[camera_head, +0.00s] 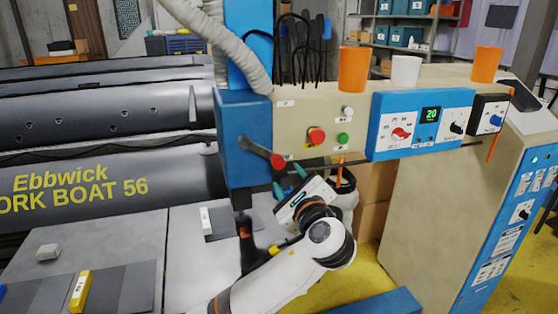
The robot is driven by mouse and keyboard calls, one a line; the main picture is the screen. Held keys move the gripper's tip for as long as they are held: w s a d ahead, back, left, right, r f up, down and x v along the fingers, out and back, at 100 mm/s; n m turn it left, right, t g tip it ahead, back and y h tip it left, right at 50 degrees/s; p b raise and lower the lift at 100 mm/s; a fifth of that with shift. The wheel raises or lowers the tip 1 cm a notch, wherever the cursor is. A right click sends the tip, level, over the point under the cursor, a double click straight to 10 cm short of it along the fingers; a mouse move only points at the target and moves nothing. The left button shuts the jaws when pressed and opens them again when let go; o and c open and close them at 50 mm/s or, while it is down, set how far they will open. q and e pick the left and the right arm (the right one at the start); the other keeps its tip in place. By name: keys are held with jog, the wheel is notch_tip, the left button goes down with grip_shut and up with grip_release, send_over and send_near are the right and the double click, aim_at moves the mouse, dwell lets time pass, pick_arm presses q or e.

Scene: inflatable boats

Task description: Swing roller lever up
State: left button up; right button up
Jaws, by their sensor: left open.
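The roller lever (257,150) is a dark bar on the front of the blue machine head (240,165). It slants down to the right and ends in a red knob (277,161). My left gripper (289,180) is just below and right of the knob, with its two teal fingertips apart. No gap between the knob and the nearer fingertip is clear, so I cannot tell whether they touch. Nothing shows between the fingers. My right gripper is not in view.
A beige control panel (300,115) with red and green buttons stands right of the lever. A blue control box (385,145) is further right. Orange cups (353,70) stand on top. A grey boat tube (100,185) lies left. Grey patches (120,285) lie on the table (140,235).

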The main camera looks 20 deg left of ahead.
aim_at(279, 165)
pick_arm(q)
jog(key=p+x, duration=0.1)
jog(key=x, duration=0.6)
jog(key=shift+w+a+p, duration=0.2)
jog(key=shift+w+p, duration=0.1)
jog(key=shift+p, duration=0.05)
jog(key=shift+w+a, duration=0.35)
jog(key=shift+w, duration=0.1)
grip_shut()
